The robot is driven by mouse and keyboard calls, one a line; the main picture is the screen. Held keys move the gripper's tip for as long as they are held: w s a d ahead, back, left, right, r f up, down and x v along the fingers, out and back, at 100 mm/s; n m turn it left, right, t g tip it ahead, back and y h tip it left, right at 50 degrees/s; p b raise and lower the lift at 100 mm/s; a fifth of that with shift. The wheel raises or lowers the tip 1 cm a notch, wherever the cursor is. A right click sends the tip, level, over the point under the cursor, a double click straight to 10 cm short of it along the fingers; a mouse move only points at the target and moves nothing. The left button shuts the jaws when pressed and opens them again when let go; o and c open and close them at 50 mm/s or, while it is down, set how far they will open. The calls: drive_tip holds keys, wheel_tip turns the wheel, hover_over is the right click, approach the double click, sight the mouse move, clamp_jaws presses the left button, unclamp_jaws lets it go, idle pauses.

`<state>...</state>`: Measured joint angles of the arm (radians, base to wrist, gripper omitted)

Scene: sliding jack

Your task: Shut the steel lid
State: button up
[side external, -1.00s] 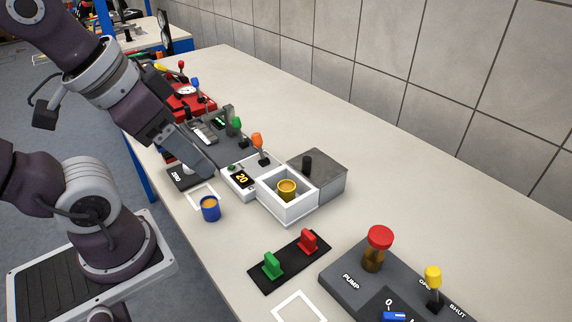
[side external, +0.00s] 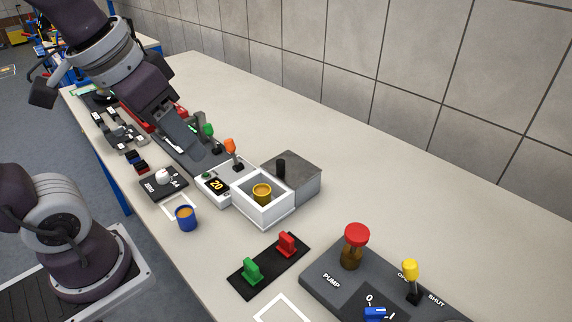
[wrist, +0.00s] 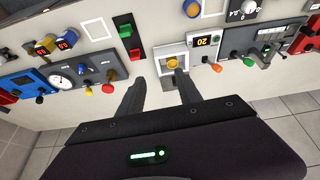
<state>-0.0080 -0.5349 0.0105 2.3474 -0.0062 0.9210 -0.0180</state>
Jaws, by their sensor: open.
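The steel lid (side external: 299,168) is a grey block with a black upright knob (side external: 281,168). It sits behind a white open-topped box (side external: 266,217), on the wall side, leaving the box uncovered. A yellow cup (side external: 262,191) with orange-brown contents stands inside the box; it also shows in the wrist view (wrist: 172,62). My gripper (side external: 192,151) is above the bench, left of the lid and apart from it. In the wrist view my gripper (wrist: 157,78) has its two fingers spread, with the lid partly hidden around and behind them.
A white panel with a "20" display (side external: 217,186) and an orange-topped lever (side external: 231,148) adjoins the box. A black plate with green and red handles (side external: 270,264) and the red-topped pump (side external: 355,245) lie right. Bench near the wall is clear.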

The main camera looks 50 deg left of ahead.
drive_tip(key=w+a+f+n+g, duration=0.1)
drive_tip(key=w+f+g, duration=0.1)
drive_tip(key=w, duration=0.9)
drive_tip(key=n+g, duration=0.1)
drive_tip(key=g, duration=0.2)
hover_over(280, 161)
wheel_tip(280, 161, down, 9)
drive_tip(key=shift+s+f, duration=0.1)
drive_tip(key=shift+f, duration=0.05)
wheel_tip(280, 161, down, 7)
drive_tip(key=shift+r, duration=0.15)
drive_tip(key=shift+f, duration=0.35)
drive_tip(key=shift+c, duration=0.4)
clamp_jaws()
